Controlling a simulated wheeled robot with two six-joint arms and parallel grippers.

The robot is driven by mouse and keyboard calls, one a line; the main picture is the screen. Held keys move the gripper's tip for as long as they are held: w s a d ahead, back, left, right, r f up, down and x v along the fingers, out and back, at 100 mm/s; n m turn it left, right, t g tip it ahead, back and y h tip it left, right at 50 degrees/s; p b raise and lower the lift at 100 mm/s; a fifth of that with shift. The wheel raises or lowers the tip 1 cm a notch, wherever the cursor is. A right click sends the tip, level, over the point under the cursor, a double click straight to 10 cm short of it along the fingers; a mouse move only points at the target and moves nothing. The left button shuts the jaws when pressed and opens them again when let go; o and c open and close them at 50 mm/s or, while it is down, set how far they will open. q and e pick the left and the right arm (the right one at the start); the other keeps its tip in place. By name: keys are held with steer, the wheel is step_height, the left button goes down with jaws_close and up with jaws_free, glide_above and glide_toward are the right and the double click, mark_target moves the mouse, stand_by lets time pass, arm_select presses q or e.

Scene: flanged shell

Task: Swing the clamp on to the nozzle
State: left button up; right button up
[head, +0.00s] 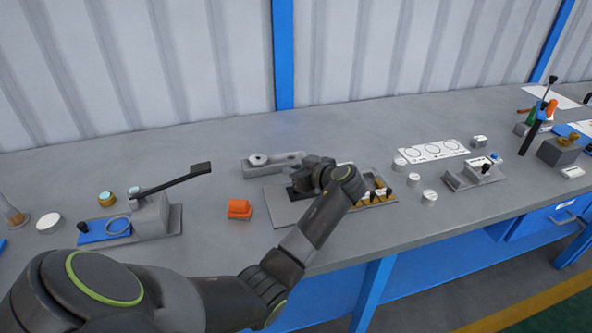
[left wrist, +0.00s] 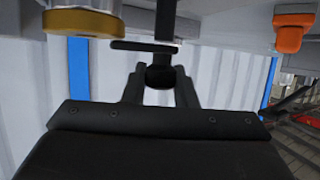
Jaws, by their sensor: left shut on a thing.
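My left gripper (head: 316,178) is over the grey plate (head: 288,212) near the middle of the bench. In the left wrist view its two fingers (left wrist: 160,84) are shut on a small black knob (left wrist: 160,77). A dark post and a flat black bar (left wrist: 145,46) show just beyond the knob; they look like parts of the clamp. A gold round part (left wrist: 83,21) is at the upper left there, apart from the fingers; whether it is the nozzle I cannot tell. In the head view, my arm and gripper hide much of the plate. My right gripper is not in view.
An orange block (head: 239,209) stands left of the plate. Further left is a grey fixture (head: 151,214) with a long black lever (head: 172,182). A grey bracket (head: 272,163) lies behind the plate. Several white cylinders and a small fixture (head: 473,175) stand to the right.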

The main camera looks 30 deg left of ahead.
arm_select(q)
steer(key=o, duration=1)
steer(key=b+v, duration=0.3)
steer(key=v, duration=1.4)
steer(key=shift+d, duration=0.3)
